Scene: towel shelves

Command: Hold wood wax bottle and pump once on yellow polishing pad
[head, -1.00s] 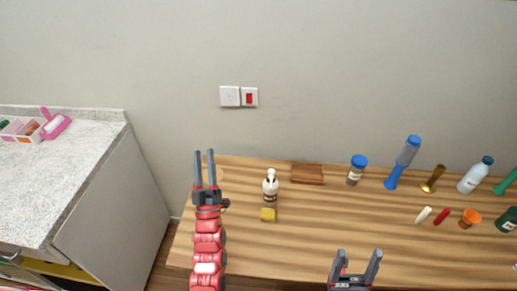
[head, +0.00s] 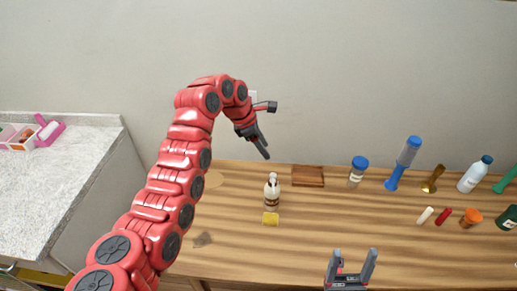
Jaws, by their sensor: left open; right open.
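The wood wax bottle (head: 272,194), cream with a brown label and a pump top, stands upright on the wooden table. The yellow polishing pad (head: 271,219) lies flat just in front of it. My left gripper (head: 264,150) is raised above and slightly behind the bottle, pointing down. It is open and empty, apart from the bottle. My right gripper (head: 354,258) is open and empty over the table's front edge, to the right of the pad.
A brown wooden block (head: 307,176) lies right of the bottle. A grey-topped counter (head: 65,177) is at the left. The table's front middle is clear.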

